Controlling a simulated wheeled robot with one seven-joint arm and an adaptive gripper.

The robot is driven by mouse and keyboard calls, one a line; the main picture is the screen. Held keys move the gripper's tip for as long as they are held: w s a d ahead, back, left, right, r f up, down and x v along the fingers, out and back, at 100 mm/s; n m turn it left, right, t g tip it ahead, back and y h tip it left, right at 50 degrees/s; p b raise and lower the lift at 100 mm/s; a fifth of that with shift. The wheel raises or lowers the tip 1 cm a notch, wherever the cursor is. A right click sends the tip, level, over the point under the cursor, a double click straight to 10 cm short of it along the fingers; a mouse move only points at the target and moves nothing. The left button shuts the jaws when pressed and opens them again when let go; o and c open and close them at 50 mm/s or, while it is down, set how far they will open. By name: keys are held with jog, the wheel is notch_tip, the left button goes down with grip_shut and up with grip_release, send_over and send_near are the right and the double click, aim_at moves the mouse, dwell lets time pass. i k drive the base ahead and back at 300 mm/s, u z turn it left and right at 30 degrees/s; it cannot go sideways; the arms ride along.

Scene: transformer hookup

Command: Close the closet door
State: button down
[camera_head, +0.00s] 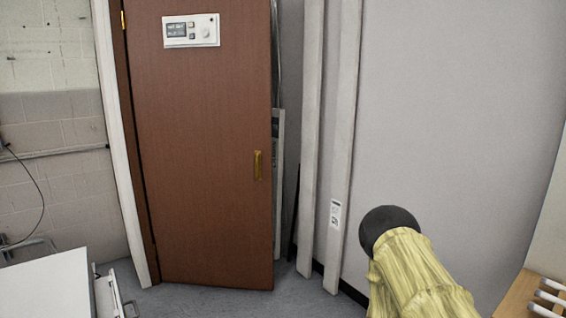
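The brown wooden closet door (205,150) stands in the left middle of the head view. It is partly open: its right edge is swung away from the frame, with a gap behind it where some equipment shows. A small brass handle (258,165) sits near its right edge. A white control panel (191,31) is fixed high on the door. Part of my arm, in a yellowish cover with a dark rounded end, is at the lower right, well apart from the door. My gripper's fingers are not visible.
A white door frame (118,150) stands at the left. White vertical conduits (340,130) run down the grey wall right of the door. A white cabinet or table (48,290) is at the lower left. A wooden surface with white rods (545,295) is at the lower right. Grey floor (240,302) is clear before the door.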

aim_at(203, 108)
jog(key=z, duration=0.6)
jog(key=i, duration=2.6)
jog(key=u, duration=1.6)
jog(key=i, duration=0.65)
jog(key=u, duration=0.5)
